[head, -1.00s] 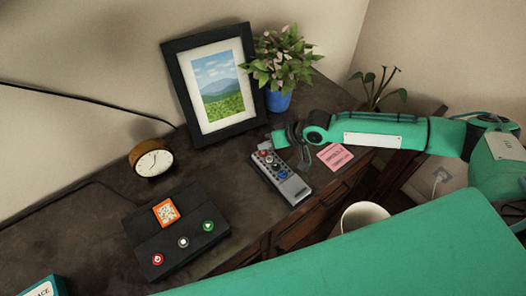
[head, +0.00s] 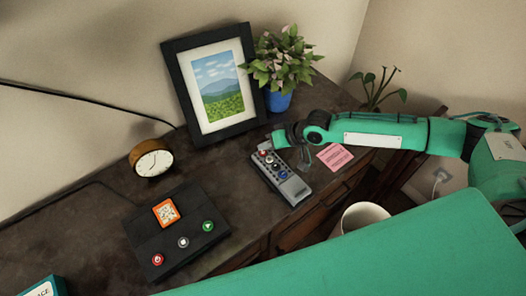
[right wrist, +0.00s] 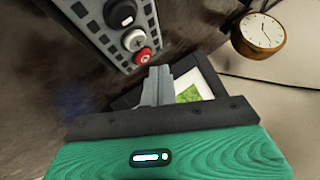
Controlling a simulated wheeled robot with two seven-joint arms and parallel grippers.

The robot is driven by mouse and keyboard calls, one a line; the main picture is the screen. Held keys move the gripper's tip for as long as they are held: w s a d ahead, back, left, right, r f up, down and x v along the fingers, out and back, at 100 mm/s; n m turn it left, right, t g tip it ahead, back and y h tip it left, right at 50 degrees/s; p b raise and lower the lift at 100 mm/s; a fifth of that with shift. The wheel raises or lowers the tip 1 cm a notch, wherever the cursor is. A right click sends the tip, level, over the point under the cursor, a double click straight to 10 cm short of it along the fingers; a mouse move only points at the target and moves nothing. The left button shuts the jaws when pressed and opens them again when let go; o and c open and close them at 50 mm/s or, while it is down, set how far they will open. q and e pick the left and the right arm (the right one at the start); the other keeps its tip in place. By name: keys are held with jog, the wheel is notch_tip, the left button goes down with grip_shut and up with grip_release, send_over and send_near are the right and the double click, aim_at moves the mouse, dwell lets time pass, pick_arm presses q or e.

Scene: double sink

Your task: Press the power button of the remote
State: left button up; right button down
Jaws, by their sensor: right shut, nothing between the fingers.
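The remote (head: 289,187) is grey with a dark button area and lies on the dark desk, slanting from upper left to lower right. Its end with the red button is the far one, beside my right gripper (head: 272,146). In the right wrist view, the red power button (right wrist: 143,56) is at the remote's near end, with a white and a black button beyond it. My right gripper (right wrist: 157,72) is shut and empty. Its fingertips appear just beside the red button; whether they touch it I cannot tell. My left gripper is out of view.
A framed picture (head: 172,77) and a plant in a blue pot (head: 278,101) stand behind the remote. A pink note (head: 335,156) lies to its right. A clock (head: 152,161) and a black box with buttons (head: 180,225) are to the left.

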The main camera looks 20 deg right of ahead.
jog(key=shift+f, duration=0.2)
dwell(0.5)
jog(key=shift+f, duration=0.25)
jog(key=shift+f, duration=0.5)
dwell(0.6)
jog(key=shift+r, duration=0.1)
jog(key=shift+r+p, duration=0.85)
jog(key=shift+p, duration=0.1)
notch_tip(320, 180, up, 5)
jog(key=p, duration=0.4)
jog(key=shift+p, duration=0.35)
